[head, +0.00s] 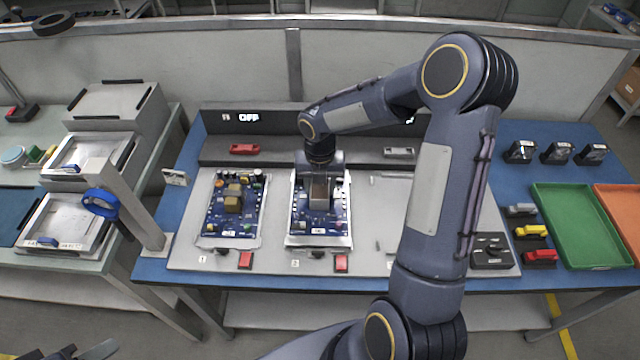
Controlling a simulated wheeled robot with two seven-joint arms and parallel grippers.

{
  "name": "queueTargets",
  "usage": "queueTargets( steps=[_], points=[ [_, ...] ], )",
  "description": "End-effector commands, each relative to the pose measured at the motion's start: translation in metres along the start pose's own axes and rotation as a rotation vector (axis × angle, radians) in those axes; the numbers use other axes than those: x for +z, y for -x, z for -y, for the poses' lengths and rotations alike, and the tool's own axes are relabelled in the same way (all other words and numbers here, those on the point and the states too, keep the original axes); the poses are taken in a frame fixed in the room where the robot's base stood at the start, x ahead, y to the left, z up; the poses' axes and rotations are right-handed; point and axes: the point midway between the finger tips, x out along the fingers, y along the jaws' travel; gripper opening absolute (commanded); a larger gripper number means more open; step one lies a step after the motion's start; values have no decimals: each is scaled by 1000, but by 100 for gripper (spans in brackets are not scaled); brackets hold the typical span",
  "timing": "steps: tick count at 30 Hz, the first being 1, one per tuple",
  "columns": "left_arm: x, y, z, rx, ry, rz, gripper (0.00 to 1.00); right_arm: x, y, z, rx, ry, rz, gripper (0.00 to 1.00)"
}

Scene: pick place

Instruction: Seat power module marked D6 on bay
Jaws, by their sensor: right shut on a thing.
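My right gripper (320,180) points down over the middle blue circuit board (305,228), in the station marked 2. It is shut on a grey-brown block, taken as the power module (319,192); no D6 mark can be read. The gripper hides the block's upper part, and I cannot tell whether its base touches the board. The left board (214,226), at station 1, carries a yellow-brown block (232,192). No bay label is readable. Dark grey parts at the bottom left edge may be my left gripper (84,353); its jaw state is unclear.
Three dark modules (557,152) stand at the table's back right. Grey, yellow and red pieces (530,232) lie beside a green tray (580,225) and an orange tray (622,205). A rear panel (275,125) reads OFF. My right arm hides much of the third station.

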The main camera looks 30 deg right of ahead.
Motion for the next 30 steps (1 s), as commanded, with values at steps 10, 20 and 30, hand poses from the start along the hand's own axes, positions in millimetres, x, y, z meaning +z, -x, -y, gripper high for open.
queueTargets(
  steps=[10,20,30],
  points=[
    [2,-3,1,0,0,0,36,1,-6,0,1,0,2,0],
    [2,-4,2,0,0,0,36,1,-10,0,1,0,3,0],
    [2,-4,2,0,0,0,36,1,-9,0,1,0,3,0]
  ],
)
